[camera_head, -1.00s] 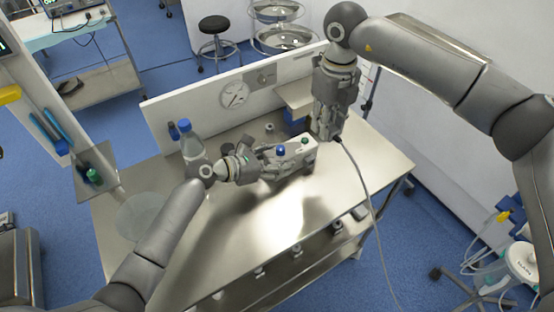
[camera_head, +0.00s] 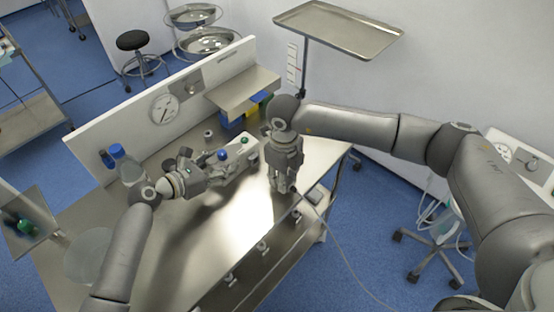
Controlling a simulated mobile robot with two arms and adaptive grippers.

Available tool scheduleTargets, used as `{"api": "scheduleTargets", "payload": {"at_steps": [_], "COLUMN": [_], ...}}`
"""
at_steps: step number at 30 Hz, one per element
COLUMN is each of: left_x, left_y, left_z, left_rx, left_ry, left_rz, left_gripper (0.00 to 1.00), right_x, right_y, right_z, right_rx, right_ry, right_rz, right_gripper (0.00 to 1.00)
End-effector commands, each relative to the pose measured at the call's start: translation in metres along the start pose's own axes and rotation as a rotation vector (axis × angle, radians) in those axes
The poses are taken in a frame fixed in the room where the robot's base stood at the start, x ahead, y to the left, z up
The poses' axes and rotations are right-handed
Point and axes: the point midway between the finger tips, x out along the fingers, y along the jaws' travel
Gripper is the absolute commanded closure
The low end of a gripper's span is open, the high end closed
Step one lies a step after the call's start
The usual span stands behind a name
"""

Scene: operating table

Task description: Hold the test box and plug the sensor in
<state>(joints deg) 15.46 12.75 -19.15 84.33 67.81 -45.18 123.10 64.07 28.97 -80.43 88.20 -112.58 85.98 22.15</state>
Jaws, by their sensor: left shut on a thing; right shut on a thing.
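The test box (camera_head: 243,154) is a pale box with a blue knob and a green knob on top, near the middle of the metal table. My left gripper (camera_head: 220,173) comes from the left and is shut on its left end, hiding part of it. My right gripper (camera_head: 283,187) points down to the right of the box, with a visible gap between them. It is shut on the sensor plug, mostly hidden by the fingers. The sensor's thin grey cable (camera_head: 334,240) runs from there down over the table's right edge. The box's socket cannot be made out.
The metal table (camera_head: 180,235) has clear room in front of the box. A backboard (camera_head: 128,112) with a gauge (camera_head: 165,108), a small raised shelf (camera_head: 242,91) and a blue-capped bottle (camera_head: 128,165) stand behind. A tray on a pole (camera_head: 340,30) is at the back right.

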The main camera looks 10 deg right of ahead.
Motion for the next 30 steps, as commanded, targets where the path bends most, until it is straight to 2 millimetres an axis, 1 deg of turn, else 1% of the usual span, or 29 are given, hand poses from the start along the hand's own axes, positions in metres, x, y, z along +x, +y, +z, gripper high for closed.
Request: {"api": "scheduleTargets", "payload": {"at_steps": [8,11,22,30], "left_x": [0.000,0.000,0.000,0.000], "left_y": [-0.001,-0.001,-0.001,-0.001], "left_z": [0.000,0.000,0.000,-0.001], "left_rx": [0.001,0.000,0.000,0.000], "left_ry": [0.001,0.001,0.001,0.001], "left_rz": [-0.001,-0.001,-0.002,-0.001], "left_gripper": [0.81,0.81,0.81,0.81], "right_x": [0.000,0.000,-0.001,-0.001], "right_y": [0.000,0.000,0.000,0.000], "right_z": [0.000,0.003,0.030,0.040], "right_rx": [0.000,-0.001,0.000,-0.001], "right_ry": [-0.001,-0.001,-0.001,0.000], "right_rz": [0.000,0.000,-0.001,-0.001], "right_gripper": [1.00,1.00,1.00,1.00]}}
